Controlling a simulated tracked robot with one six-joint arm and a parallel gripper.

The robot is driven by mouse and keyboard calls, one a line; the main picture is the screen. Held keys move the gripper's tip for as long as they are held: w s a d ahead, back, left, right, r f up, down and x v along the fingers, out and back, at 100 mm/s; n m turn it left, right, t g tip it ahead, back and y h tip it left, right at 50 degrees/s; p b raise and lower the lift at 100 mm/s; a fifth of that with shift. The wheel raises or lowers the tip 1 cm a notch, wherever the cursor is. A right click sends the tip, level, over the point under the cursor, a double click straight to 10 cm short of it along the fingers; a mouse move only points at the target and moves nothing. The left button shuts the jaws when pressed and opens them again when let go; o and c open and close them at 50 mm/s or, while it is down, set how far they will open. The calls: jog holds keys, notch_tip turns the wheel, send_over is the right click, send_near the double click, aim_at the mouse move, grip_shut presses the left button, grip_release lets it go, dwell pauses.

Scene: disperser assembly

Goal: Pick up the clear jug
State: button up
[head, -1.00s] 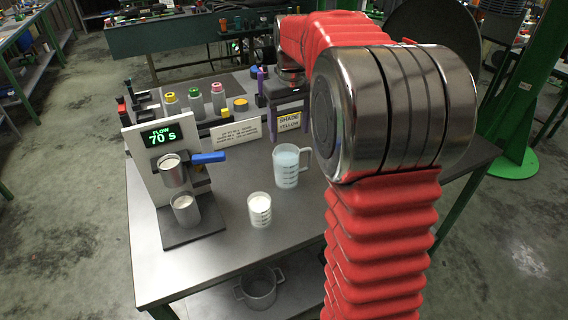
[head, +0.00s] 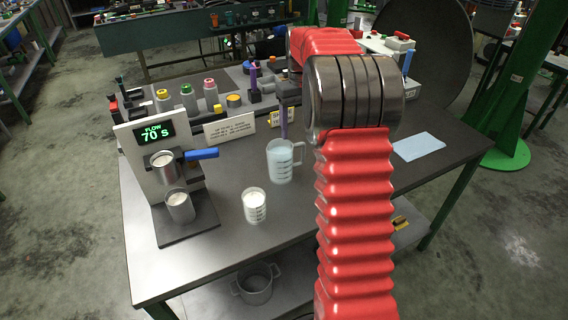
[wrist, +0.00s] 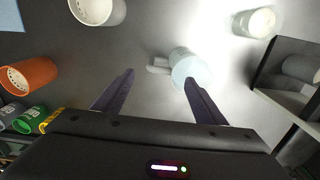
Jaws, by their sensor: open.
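The clear jug (head: 280,163), holding pale bluish liquid, stands upright on the grey bench, its handle on the right in the head view. In the wrist view the jug (wrist: 188,66) lies just beyond my right finger, with its handle pointing left into the space between the fingers. My gripper (wrist: 160,77) is open and empty, two dark purple fingers spread apart. In the head view one finger of my gripper (head: 284,122) shows just behind the jug; my arm hides the rest. I cannot tell whether the right fingertip touches the jug.
A small beaker of white stuff (head: 255,206) stands near the jug. The flow dispenser (head: 157,165) with a metal cup is at the left. A sign (head: 230,129) and several bottles stand behind. A white cup (wrist: 97,8) and an orange pot (wrist: 28,76) show in the wrist view.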

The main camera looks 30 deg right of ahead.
aim_at(288, 159)
notch_tip(288, 159, down, 8)
jog(key=shift+r, duration=0.1)
dwell(0.4)
jog(key=shift+f, duration=2.7)
jog(key=shift+d, duration=0.1)
grip_shut()
